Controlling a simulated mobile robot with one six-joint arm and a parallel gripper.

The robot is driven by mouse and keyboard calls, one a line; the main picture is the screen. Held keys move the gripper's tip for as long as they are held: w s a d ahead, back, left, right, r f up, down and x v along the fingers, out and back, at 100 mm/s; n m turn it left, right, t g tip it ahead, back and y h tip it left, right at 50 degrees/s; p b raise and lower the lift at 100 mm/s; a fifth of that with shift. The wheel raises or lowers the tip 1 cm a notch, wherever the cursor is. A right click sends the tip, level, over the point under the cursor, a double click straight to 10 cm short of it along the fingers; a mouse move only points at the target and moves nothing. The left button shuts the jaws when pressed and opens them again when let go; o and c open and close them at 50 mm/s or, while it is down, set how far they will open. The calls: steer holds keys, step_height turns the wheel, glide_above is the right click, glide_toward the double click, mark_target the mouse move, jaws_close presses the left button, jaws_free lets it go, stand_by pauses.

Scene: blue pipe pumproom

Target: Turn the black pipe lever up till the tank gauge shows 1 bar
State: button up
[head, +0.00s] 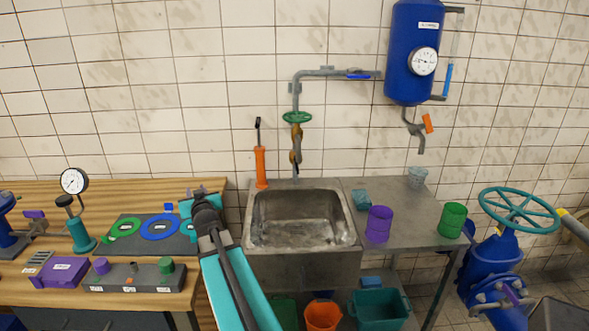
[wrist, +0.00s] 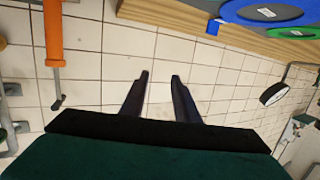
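The blue tank (head: 413,80) hangs on the tiled wall with a round white tank gauge (head: 424,61); its needle is too small to read. A grey pipe (head: 320,73) runs from the tank left and down towards the sink. A small dark lever (head: 294,158) shows on its vertical part, below a green handwheel (head: 297,117) and brass fitting; it looks like the black pipe lever. My gripper (head: 197,190) is left of the sink, apart from the lever. In the wrist view my gripper (wrist: 160,76) has its two fingers apart with nothing between them.
An orange hand pump (head: 261,167) with a black rod stands between my gripper and the pipe; it also shows in the wrist view (wrist: 54,35). The sink (head: 300,218) lies below the pipe. Purple (head: 379,224) and green (head: 453,220) cups stand right of it.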

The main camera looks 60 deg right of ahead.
steer(key=s+d+f+m+g+h+b, duration=0.1)
steer(key=s+d+h, duration=0.5)
steer(key=s+d, duration=1.9)
steer(key=shift+s+d+m+g+b, duration=0.35)
steer(key=shift+m+g+b, duration=0.4)
steer(key=shift+g, duration=0.25)
steer(key=x, duration=1.3)
steer(key=shift+w+d, duration=0.2)
steer(key=shift+d, duration=0.05)
steer(key=shift+c, duration=0.4)
jaws_close()
